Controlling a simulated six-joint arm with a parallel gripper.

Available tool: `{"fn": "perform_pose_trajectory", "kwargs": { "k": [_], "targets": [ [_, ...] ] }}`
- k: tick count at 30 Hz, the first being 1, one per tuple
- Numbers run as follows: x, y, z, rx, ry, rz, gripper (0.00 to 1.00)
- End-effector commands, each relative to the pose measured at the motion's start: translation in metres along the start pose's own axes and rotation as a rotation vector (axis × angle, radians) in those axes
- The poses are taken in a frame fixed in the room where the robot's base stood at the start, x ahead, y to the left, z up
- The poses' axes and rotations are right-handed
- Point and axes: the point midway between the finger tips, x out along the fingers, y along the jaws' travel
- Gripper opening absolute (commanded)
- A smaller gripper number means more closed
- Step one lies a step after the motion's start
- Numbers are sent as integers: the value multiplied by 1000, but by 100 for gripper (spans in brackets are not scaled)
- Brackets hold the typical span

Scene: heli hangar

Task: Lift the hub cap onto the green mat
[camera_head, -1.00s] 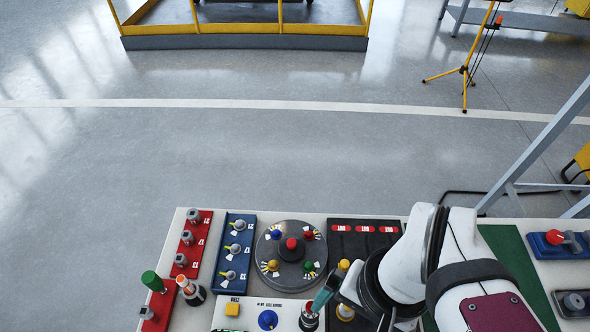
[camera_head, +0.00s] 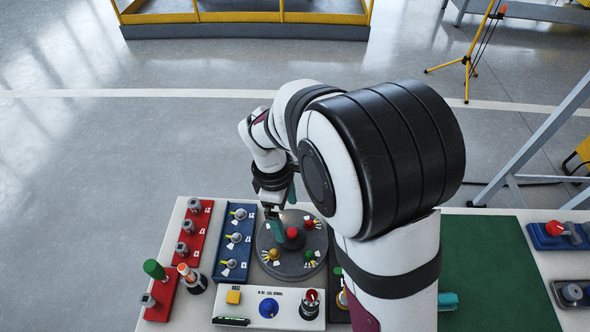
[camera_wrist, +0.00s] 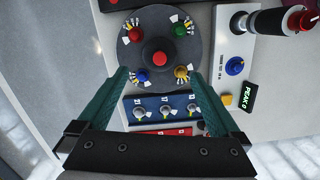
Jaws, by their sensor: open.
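The hub cap seems to be the round dark grey disc (camera_head: 281,268) with a red knob (camera_head: 293,232) at its centre and several smaller coloured knobs around it. It lies on the bench left of my arm and also shows in the wrist view (camera_wrist: 182,58). My gripper (camera_head: 282,208) is open and empty, above the far side of the disc. In the wrist view, its teal fingers (camera_wrist: 157,78) point toward the disc, apart from the red knob.
Left of the disc are a blue panel (camera_head: 235,263) and red panels (camera_head: 186,247) with knobs. A white control box (camera_head: 250,308) stands in front, with an orange-topped post (camera_head: 190,278) beside it.

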Motion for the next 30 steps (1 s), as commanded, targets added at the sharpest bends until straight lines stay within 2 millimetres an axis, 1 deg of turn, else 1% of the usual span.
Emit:
{"fn": "perform_pose_trajectory", "kwargs": {
  "k": [1, 5, 9, 12, 15, 20, 21, 23, 27, 29, 30],
  "targets": [
    [10, -1, 1, 1, -3, -4, 100],
    [27, 0, 1, 2, -1, -1, 100],
    [54, 0, 4, 4, -2, -4, 100],
    [71, 0, 4, 5, -1, -2, 100],
    [78, 1, 3, 4, 1, 1, 100],
    [78, 1, 3, 5, 1, 2, 100],
    [78, 1, 3, 5, 1, 2, 96],
    [78, 1, 3, 5, 1, 2, 86],
    [78, 1, 3, 5, 1, 2, 60],
    [78, 1, 3, 5, 1, 2, 50],
    [78, 1, 3, 5, 1, 2, 42]
  ]
}}
